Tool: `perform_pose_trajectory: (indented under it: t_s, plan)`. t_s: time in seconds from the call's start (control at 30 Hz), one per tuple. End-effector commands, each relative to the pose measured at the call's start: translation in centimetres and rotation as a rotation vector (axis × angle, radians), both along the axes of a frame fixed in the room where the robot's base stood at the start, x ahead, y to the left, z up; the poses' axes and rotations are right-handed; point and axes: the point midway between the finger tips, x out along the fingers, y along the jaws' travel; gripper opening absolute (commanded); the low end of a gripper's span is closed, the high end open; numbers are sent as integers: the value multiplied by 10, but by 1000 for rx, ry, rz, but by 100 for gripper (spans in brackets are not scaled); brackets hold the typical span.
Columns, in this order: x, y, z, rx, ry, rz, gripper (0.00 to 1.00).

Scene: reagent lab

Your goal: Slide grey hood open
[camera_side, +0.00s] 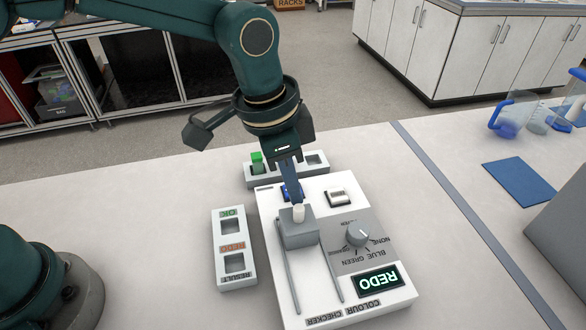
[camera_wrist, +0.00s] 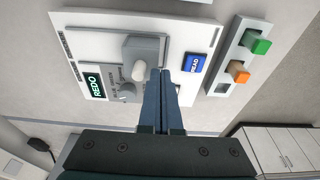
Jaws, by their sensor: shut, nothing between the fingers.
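The grey hood (camera_side: 298,235) is a small block with a white knob (camera_side: 298,213) on top. It sits on two rails at their far end, close to the blue READ button. The rails run bare from it towards the front of the white colour checker (camera_side: 275,290). My gripper (camera_side: 297,202) is shut and empty, pointing down right behind the knob, on its READ-button side. In the wrist view the fingertips (camera_wrist: 160,72) are beside the knob (camera_wrist: 139,71), between it and the READ button (camera_wrist: 194,63). I cannot tell whether they touch the knob. What lies under the hood is hidden.
The checker has a dial (camera_side: 357,234), a white switch (camera_side: 338,196) and a lit REDO display (camera_side: 380,281). A result rack (camera_side: 233,270) stands left. The rear rack (camera_wrist: 222,84) holds a green (camera_wrist: 261,46) and an orange block (camera_wrist: 240,78). Right of the checker is clear table.

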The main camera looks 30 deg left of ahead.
Motion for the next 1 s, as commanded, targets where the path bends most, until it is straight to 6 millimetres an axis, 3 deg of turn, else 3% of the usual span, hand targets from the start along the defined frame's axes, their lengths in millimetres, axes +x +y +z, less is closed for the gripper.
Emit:
perform_pose_trajectory:
  t_s: [0.5,0.87,1.0]
  plan:
    - [1,-1,42,-5,-6,3,0]
    - [1,0,47,-5,-4,3,0]
    - [-1,1,47,-5,8,36,49]
